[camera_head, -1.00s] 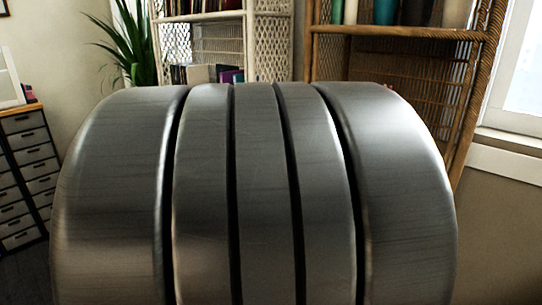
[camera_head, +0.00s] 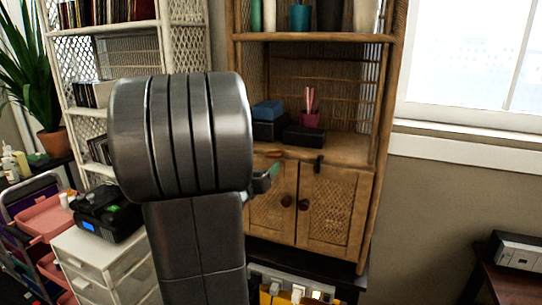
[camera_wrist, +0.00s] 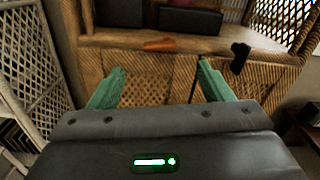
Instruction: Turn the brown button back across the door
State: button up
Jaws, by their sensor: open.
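The brown button (camera_head: 274,154) is a small orange-brown bar on the rail above the wicker cabinet's left door (camera_head: 270,210). In the wrist view the button (camera_wrist: 160,45) lies roughly level along the rail, clear of the door panel below. My gripper (camera_wrist: 160,77) is open and empty, its green fingers wide apart, below the button in the picture and not touching it.
A black catch (camera_head: 318,163) hangs from the rail over the right door (camera_head: 332,210). Blue and black boxes (camera_head: 268,112) and a pink cup (camera_head: 310,119) stand on the shelf above. A white wicker shelf (camera_head: 90,50) is at left. Power plugs (camera_head: 297,292) sit below the cabinet.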

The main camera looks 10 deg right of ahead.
aim_at(273, 155)
jog(key=p+x, duration=0.2)
jog(key=x, duration=0.6)
jog(key=shift+w+d, duration=0.25)
jog(key=shift+w, duration=0.05)
jog(key=c, duration=1)
